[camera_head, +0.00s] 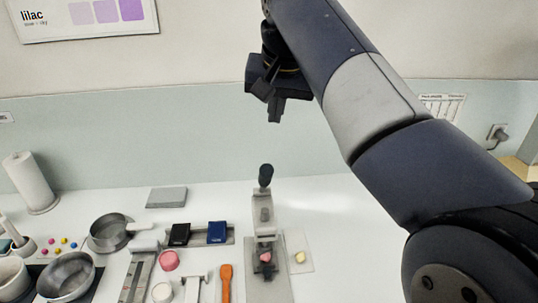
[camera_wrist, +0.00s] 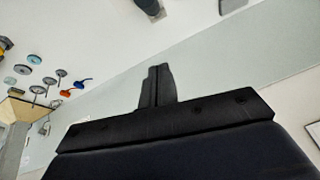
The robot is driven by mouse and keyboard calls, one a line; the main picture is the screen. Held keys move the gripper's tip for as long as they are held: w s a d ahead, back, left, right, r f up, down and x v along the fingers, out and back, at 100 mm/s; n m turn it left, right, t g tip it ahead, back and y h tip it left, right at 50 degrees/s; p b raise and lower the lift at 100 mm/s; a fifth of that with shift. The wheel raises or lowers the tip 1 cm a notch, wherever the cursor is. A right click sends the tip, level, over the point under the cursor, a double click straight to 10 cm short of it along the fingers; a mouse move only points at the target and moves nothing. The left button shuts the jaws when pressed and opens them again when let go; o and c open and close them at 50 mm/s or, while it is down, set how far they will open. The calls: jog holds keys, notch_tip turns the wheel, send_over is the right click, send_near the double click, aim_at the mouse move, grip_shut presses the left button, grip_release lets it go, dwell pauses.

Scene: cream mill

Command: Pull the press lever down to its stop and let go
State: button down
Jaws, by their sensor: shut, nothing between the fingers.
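The press (camera_head: 264,215) is a light grey upright on a grey base, standing on the white table. Its lever (camera_head: 265,176) points up and ends in a dark grip. Something pink (camera_head: 265,257) sits low in the press. My gripper (camera_head: 275,118) is above the lever's grip, clear of it, pointing down with its fingers shut and empty. The shut fingers also show in the wrist view (camera_wrist: 157,85). A dark rounded end (camera_wrist: 148,6) is cut off at the top of the wrist view; I cannot tell whether it is the lever grip.
Left of the press are a black and a blue block (camera_head: 217,232), an orange spatula (camera_head: 225,283), a pink round piece (camera_head: 169,260) and metal bowls (camera_head: 66,275). A pale card (camera_head: 298,253) with a yellow piece lies right of it. The wall is behind.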

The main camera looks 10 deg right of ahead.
aim_at(264, 182)
jog(key=f, duration=0.3)
jog(key=w+f, duration=0.1)
jog(key=f, duration=0.2)
jog(key=a+f, duration=0.1)
jog(key=f, duration=0.2)
jog(key=shift+w+p, duration=0.25)
jog(key=shift+p, duration=0.1)
jog(key=shift+s+a+f, duration=0.1)
jog(key=shift+s+f, duration=0.5)
jog(key=shift+f, duration=0.1)
